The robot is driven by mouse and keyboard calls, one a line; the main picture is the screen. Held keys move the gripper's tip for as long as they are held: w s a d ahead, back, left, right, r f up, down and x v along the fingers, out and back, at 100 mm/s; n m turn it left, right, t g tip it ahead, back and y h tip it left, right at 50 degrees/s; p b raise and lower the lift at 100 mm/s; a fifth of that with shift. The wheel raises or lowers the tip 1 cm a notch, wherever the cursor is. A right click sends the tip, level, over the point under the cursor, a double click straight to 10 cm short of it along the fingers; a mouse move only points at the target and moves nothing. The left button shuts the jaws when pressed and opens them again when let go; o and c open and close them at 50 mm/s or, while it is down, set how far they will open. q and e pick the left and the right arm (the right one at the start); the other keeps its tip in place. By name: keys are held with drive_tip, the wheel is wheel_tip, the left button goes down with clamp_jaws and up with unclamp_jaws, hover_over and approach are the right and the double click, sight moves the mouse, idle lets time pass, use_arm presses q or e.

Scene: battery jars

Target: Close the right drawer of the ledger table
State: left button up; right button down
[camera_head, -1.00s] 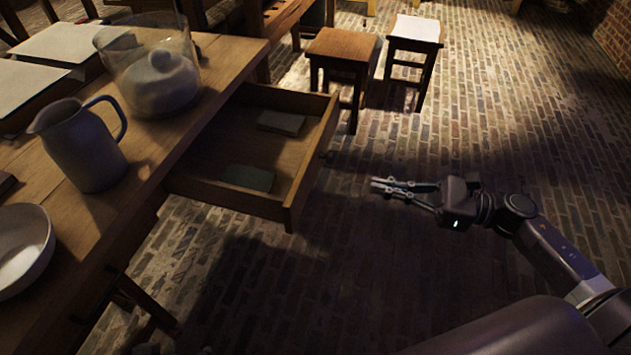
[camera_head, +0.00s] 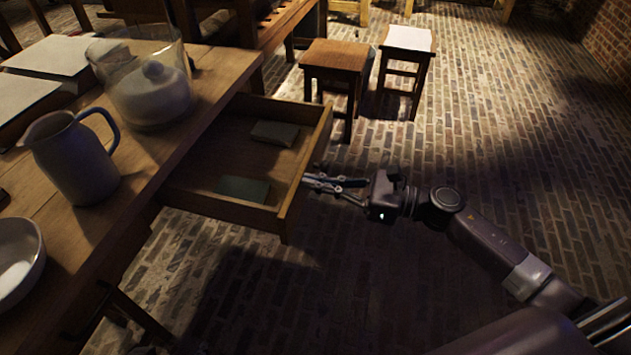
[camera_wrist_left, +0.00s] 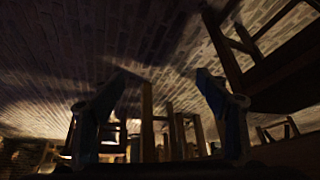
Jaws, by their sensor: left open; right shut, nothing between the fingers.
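The drawer (camera_head: 318,137) of the wooden ledger table (camera_head: 178,150) is pulled well out toward the right in the head view. Two small dark flat items, one at the back (camera_head: 275,133) and one nearer (camera_head: 243,188), lie in it. My right gripper (camera_head: 310,181) is shut and empty, its fingertips at the outer face of the drawer front. I cannot tell whether they touch it. My left gripper shows only in the left wrist view (camera_wrist_left: 160,82), its fingers spread and empty, with dim table legs and brick floor beyond.
On the table stand a grey jug (camera_head: 77,165), a white bowl (camera_head: 18,262) and a glass jar (camera_head: 150,90) around a lidded pot. Two stools (camera_head: 337,58) (camera_head: 409,40) stand beyond the drawer. The brick floor (camera_head: 500,130) at right is open.

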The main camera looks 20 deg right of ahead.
drive_tip(key=b+x, duration=0.1)
drive_tip(key=x, duration=1.2)
drive_tip(key=shift+w+a, duration=0.1)
drive_tip(key=b+x, duration=0.1)
drive_tip(key=x, duration=0.5)
drive_tip(key=shift+w+a, duration=0.25)
drive_tip(key=shift+a, duration=0.1)
use_arm(q)
drive_tip(key=w+d+r+t+h+b, duration=0.2)
drive_tip(key=w+d+r+t, duration=0.3)
drive_tip(key=w+r+t, duration=0.55)
use_arm(e)
drive_tip(key=x, duration=0.5)
drive_tip(key=shift+f, duration=0.1)
drive_tip(key=b+x, duration=0.1)
drive_tip(key=x, duration=0.4)
drive_tip(key=shift+w+a, duration=0.1)
drive_tip(key=shift+a, duration=0.05)
use_arm(q)
wheel_tip(320, 180, up, 12)
drive_tip(key=w+d+t+h, duration=0.1)
drive_tip(key=w+t+h, duration=0.1)
drive_tip(key=t, duration=0.1)
drive_tip(key=shift+w+d+r+m, duration=0.2)
drive_tip(key=shift+w+d+m, duration=0.1)
drive_tip(key=shift+w+d, duration=0.1)
use_arm(e)
drive_tip(key=shift+r, duration=0.2)
